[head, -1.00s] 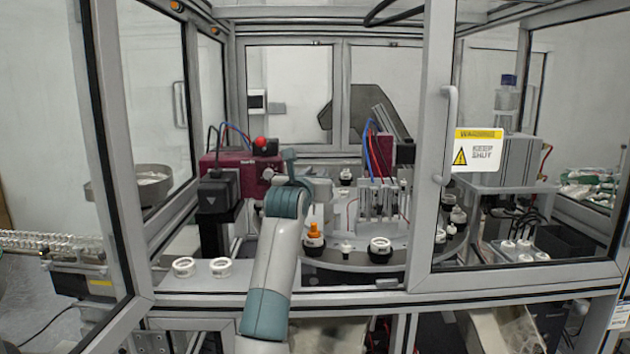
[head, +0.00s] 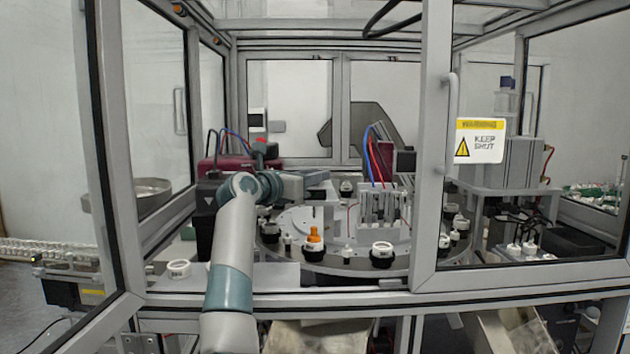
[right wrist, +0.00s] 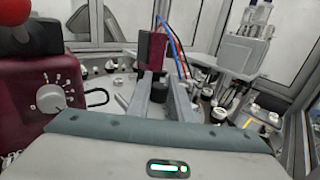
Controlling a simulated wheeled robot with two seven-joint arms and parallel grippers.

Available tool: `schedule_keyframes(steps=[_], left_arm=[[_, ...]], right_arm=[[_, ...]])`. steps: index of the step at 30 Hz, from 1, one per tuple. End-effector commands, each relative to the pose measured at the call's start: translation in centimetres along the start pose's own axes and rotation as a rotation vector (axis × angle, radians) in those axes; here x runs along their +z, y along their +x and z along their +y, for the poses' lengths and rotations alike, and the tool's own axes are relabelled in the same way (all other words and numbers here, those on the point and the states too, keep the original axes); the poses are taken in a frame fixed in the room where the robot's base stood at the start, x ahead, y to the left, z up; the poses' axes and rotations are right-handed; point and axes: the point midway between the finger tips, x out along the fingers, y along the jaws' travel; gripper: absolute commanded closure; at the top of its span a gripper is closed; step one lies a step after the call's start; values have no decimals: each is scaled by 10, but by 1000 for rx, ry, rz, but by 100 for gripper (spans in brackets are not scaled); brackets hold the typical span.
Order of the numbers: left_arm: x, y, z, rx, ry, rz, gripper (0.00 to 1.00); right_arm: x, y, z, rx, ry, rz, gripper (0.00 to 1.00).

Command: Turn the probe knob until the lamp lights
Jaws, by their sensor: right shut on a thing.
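The probe knob (right wrist: 49,98) is a pale round dial with a pointer and scale marks on the front of a maroon box (right wrist: 25,125), at the left in the right wrist view. A red dome (right wrist: 22,12) tops this box; I see no clear lit lamp. In the head view my right arm hides most of the box (head: 232,165). My right gripper (head: 318,192) is to the right of the box, apart from the knob. My left gripper is not in view.
A round turntable (head: 345,268) with several black and white caps lies right of my arm. A fixture with red and blue hoses (head: 385,205) stands on it. An open-framed guard (head: 440,130) with a warning sign (head: 480,140) stands at the right. A white ring (head: 178,268) lies at the front left.

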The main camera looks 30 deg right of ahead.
Motion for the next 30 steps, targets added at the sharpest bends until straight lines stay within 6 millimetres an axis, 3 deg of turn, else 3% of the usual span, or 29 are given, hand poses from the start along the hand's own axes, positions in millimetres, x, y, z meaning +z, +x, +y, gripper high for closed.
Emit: schedule_keyframes(steps=[12,13,15,30], left_arm=[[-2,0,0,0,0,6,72],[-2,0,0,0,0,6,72],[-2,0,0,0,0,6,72],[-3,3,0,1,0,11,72]], right_arm=[[2,0,0,-7,1,-2,100],[2,0,0,-7,1,-2,75],[2,0,0,-7,1,-2,61],[-1,-7,0,-7,0,0,61]])
